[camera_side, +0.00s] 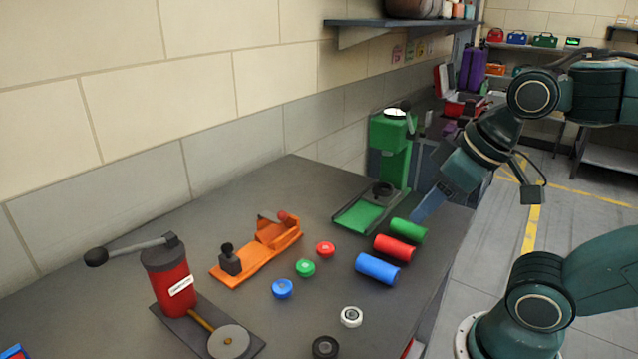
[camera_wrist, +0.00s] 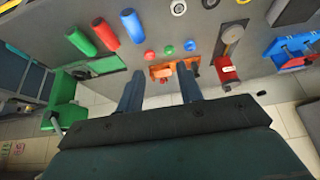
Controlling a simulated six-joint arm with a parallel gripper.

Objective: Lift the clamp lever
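An orange clamp fixture (camera_side: 256,252) lies on the grey table in the side view. It has a dark block with a black knob at its left end and a short lever with a red knob (camera_side: 284,216) at its right end. The lever looks low, close to the orange body. In the wrist view the fixture (camera_wrist: 160,71) shows beyond and between my fingertips. My gripper (camera_wrist: 158,84) is open and empty, its two blue fingers spread. In the side view my gripper (camera_side: 430,206) hangs at the table's right side, well apart from the fixture.
A red press (camera_side: 172,285) with a long black-knobbed lever stands at the left front. Red, green and blue cylinders (camera_side: 378,268) and several small caps (camera_side: 305,268) lie on the table. A green machine (camera_side: 392,150) stands at the back. A shelf (camera_side: 400,22) overhangs the table.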

